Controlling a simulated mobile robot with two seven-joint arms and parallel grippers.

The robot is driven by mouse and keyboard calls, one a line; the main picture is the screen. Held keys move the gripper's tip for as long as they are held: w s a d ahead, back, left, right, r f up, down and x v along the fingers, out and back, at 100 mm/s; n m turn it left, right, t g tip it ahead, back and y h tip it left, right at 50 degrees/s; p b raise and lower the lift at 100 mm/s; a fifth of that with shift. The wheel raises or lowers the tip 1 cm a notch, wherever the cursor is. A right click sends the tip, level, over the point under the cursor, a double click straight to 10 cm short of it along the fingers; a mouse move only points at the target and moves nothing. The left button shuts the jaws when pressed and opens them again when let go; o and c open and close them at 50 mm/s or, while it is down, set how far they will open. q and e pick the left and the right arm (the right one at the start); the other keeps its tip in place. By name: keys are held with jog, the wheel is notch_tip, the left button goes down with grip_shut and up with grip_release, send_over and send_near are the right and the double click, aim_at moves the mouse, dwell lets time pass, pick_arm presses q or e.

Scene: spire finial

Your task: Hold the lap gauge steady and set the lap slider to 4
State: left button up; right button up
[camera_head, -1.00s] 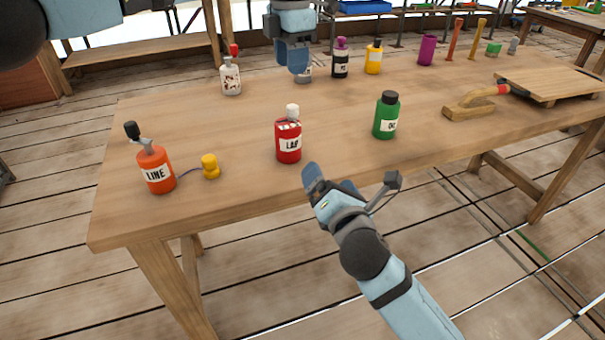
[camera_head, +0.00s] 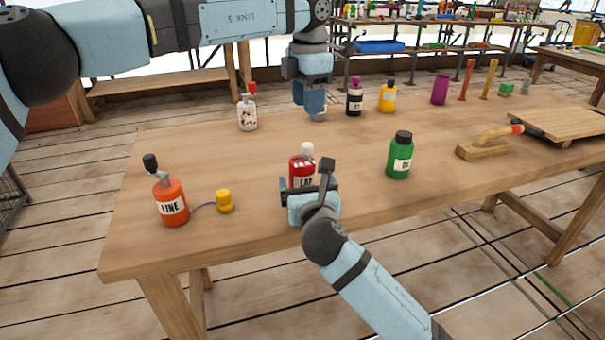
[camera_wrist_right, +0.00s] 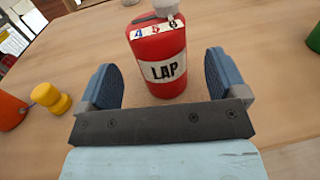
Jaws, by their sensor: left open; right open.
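The lap gauge is a red bottle (camera_head: 301,170) labelled LAP with a white cap, upright near the table's front edge. In the right wrist view the lap gauge (camera_wrist_right: 158,60) shows a white strip with 4, 5 and 6 (camera_wrist_right: 156,32) near its top; I cannot tell the slider's setting. My right gripper (camera_head: 309,190) is open, its blue fingers (camera_wrist_right: 162,82) spread to either side of the bottle's lower part, with gaps showing on both sides. My left gripper (camera_head: 314,106) is open, pointing down at the back of the table, in front of a greyish bottle it mostly hides.
An orange LINE bottle (camera_head: 171,203) with a yellow piece (camera_head: 225,201) stands left. A green bottle (camera_head: 400,156) stands right. White (camera_head: 247,111), dark (camera_head: 354,98) and yellow (camera_head: 387,97) bottles stand behind. A wooden tool (camera_head: 484,146) and a board (camera_head: 565,122) lie right.

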aim_at(306, 144)
jog(key=shift+w+a, duration=0.2)
jog(key=shift+w, duration=0.95)
jog(key=shift+w+a, duration=0.2)
jog(key=shift+w, duration=0.9)
jog(key=c, duration=1)
pick_arm(q)
jog(key=shift+o, duration=0.9)
pick_arm(e)
jog(key=shift+c, duration=0.5)
pick_arm(q)
jog(key=m, duration=0.2)
jog(key=shift+r+m, duration=0.3)
jog(key=shift+r, duration=0.05)
jog(key=shift+m, duration=0.9)
notch_tip(306, 144, down, 11)
jog(key=shift+a+f, duration=0.1)
jog(key=shift+f, duration=0.05)
